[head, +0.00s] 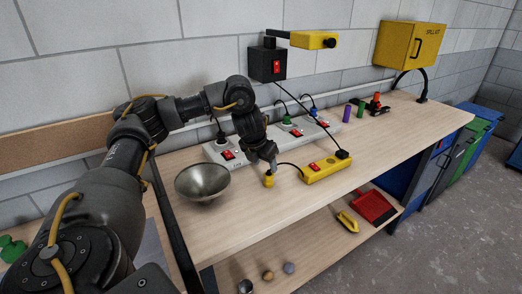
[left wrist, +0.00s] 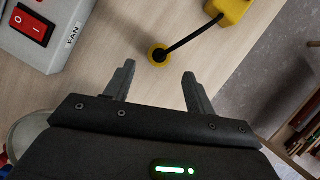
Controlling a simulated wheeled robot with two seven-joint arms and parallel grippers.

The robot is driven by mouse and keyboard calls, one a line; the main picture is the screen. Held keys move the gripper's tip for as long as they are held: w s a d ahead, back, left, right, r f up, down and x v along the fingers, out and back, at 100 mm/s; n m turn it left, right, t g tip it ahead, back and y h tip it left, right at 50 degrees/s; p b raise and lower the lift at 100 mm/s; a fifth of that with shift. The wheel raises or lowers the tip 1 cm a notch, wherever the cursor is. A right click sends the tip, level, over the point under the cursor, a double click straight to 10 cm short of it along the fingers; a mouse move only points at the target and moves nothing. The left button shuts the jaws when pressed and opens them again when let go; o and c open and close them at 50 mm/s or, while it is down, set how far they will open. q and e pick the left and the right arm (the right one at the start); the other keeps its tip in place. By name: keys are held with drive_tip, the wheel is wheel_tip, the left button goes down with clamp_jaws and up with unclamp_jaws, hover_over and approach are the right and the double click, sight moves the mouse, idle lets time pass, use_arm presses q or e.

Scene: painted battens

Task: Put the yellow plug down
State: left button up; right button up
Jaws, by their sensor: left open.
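The yellow plug (head: 268,181) is on the wooden bench top near its front edge. Its dark cable runs to the yellow power strip (head: 327,168). My left gripper (head: 273,163) is just above the plug, pointing down. In the left wrist view the left gripper (left wrist: 158,72) is open with nothing between its fingers. The plug (left wrist: 159,54) shows there just beyond the fingertips, apart from both, with its cable leading up to the yellow strip (left wrist: 230,10). My right gripper is not in view.
A metal bowl (head: 203,181) stands left of the plug. A grey strip with red switches, one part labelled FAN (left wrist: 38,30), lies behind. A lower shelf holds a red dustpan (head: 374,207) and a yellow brush (head: 347,221). Bare bench (head: 240,222) lies in front of the bowl.

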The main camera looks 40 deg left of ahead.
use_arm(q)
drive_tip(key=p+v, duration=0.1)
drive_tip(key=v, duration=0.4)
drive_tip(key=shift+r, duration=0.25)
idle(0.3)
